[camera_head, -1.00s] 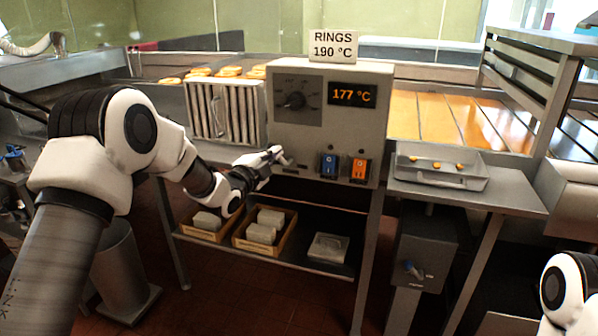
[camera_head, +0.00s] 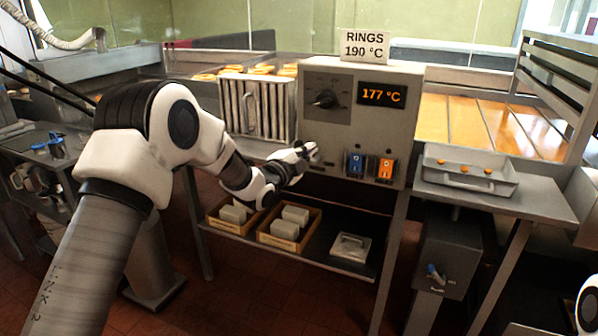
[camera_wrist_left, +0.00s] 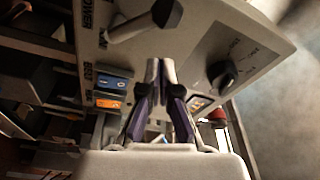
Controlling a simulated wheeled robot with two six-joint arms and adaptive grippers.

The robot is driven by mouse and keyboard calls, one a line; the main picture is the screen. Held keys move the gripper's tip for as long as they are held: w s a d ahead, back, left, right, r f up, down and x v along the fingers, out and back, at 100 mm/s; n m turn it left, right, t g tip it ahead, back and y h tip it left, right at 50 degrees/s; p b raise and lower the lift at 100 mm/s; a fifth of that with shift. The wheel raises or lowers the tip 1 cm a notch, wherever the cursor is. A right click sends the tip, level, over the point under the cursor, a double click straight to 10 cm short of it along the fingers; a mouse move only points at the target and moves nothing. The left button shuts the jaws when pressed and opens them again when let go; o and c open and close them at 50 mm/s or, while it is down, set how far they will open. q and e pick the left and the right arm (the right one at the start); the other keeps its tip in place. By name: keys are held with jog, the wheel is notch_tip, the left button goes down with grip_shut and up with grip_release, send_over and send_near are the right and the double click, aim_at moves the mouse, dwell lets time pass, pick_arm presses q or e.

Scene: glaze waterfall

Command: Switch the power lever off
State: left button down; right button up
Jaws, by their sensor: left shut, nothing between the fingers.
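The power lever (camera_wrist_left: 145,27) shows large at the top of the left wrist view. It is a metal arm with a dark knob, beside a partly cropped label. It slants from its base on the panel toward the side with the dial. My left gripper (camera_wrist_left: 160,68) is shut and empty, its fingertips just below the lever in that view with a visible gap. In the head view my left gripper (camera_head: 312,153) is at the lower left of the grey control box (camera_head: 345,130), left of the blue switch (camera_head: 355,163); the lever is not clearly distinguishable there. My right gripper is out of view.
An orange switch (camera_head: 386,168) sits beside the blue one. A dial (camera_head: 325,98) and a 177 °C display (camera_head: 388,94) are above. A grey tray (camera_head: 468,170) stands at right. Wooden boxes (camera_head: 290,228) lie on the shelf below.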

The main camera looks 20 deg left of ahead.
pick_arm(q)
jog(key=b+v, duration=0.1)
jog(key=v, duration=0.9)
jog(key=shift+s+d+r, duration=0.15)
jog(key=shift+s+d, duration=0.15)
jog(key=shift+d, duration=0.05)
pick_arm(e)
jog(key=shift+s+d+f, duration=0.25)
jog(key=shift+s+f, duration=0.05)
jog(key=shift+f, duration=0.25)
